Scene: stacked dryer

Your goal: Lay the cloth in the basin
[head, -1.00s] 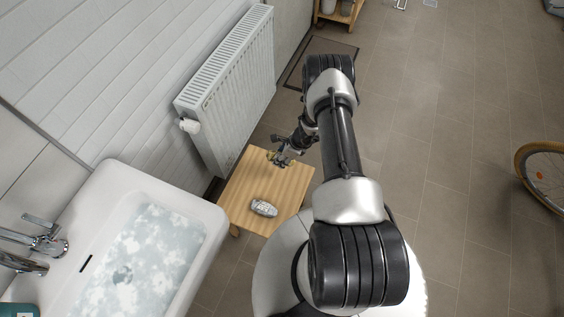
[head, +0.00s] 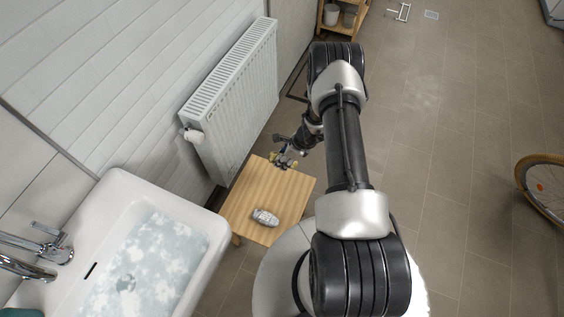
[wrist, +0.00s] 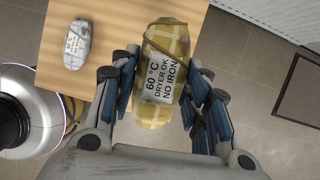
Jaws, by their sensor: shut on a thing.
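A rolled yellow checked cloth (wrist: 163,75) with a pale label reading "60 °C DRYER OK NO IRON" lies between the fingers of my gripper (wrist: 160,95), which is shut on it. In the head view my gripper (head: 284,160) is over the far end of a small wooden table, with a bit of yellow showing; the gap beneath is hard to judge. A rolled grey cloth (head: 265,217) with a label lies on the table; it also shows in the wrist view (wrist: 77,44). The white basin (head: 210,230) is at lower left, holding foamy water.
The wooden table (head: 243,205) stands between the basin and my base. A white radiator (head: 232,100) is on the wall behind it. A chrome tap (head: 55,250) reaches over the basin's left side. A bicycle wheel (head: 545,195) is at far right; the tiled floor between is clear.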

